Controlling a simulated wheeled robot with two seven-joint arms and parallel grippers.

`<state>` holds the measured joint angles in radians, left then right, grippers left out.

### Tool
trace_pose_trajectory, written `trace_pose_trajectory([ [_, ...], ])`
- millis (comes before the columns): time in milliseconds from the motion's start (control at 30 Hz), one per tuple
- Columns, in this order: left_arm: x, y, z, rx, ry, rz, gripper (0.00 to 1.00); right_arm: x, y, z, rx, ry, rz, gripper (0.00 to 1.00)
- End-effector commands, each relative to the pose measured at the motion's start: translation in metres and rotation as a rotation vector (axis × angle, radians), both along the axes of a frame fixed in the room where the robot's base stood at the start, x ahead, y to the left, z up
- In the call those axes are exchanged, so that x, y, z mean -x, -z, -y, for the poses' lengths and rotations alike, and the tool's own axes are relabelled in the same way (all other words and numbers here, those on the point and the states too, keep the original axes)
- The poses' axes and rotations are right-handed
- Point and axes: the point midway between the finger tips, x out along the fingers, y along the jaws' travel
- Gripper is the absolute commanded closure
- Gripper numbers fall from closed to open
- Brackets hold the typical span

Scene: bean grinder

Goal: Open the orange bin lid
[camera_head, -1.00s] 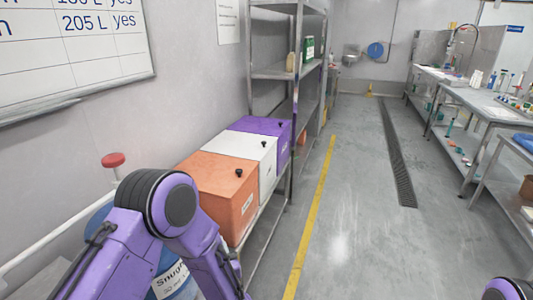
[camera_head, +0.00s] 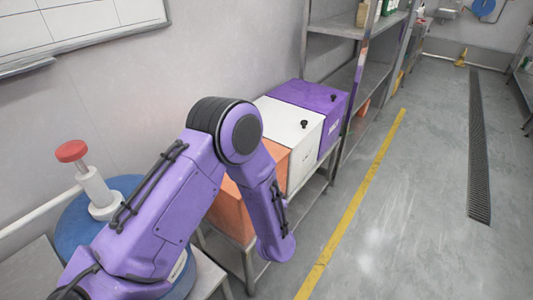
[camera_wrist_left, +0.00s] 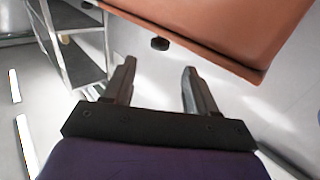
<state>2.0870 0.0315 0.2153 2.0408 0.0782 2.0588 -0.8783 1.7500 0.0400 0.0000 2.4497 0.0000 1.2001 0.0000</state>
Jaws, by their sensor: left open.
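The orange bin (camera_head: 231,210) stands on the low metal rack, nearest me in a row of three. My left arm covers most of it in the head view, including its knob. In the left wrist view the orange bin (camera_wrist_left: 225,28) fills the top, with a small black knob (camera_wrist_left: 159,44) showing at its edge. My left gripper (camera_wrist_left: 158,68) is open and empty. Its two fingers point towards the knob, which appears just beyond and between the tips; I cannot tell the exact gap. My right gripper is out of view.
A white bin (camera_head: 289,122) and a purple bin (camera_head: 312,97) stand beyond the orange one. A blue barrel (camera_head: 124,186) with a red-topped fitting (camera_head: 72,151) is at the left. Metal shelving (camera_head: 345,30) stands behind. The floor right of the yellow line (camera_head: 355,197) is clear.

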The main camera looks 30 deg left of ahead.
Motion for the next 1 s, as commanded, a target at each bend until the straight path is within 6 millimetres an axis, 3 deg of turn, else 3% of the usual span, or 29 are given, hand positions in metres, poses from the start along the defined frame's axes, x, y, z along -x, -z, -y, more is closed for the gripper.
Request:
trace_pose_trajectory([
  [167, -0.012, -0.001, -0.009, 0.001, -0.002, 0.001, 0.43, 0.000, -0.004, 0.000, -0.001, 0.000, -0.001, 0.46],
  [400, -0.053, -0.002, -0.044, 0.002, -0.002, 0.002, 0.43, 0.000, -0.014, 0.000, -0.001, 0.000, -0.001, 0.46],
  [600, -0.076, 0.000, -0.064, 0.001, 0.000, 0.000, 0.43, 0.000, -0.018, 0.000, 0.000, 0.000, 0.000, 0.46],
  [933, -0.080, 0.000, -0.069, 0.000, 0.001, 0.000, 0.43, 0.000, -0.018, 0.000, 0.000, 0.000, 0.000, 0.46],
  [1000, -0.080, 0.000, -0.069, 0.000, 0.000, 0.000, 0.66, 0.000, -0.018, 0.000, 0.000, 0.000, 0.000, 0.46],
])
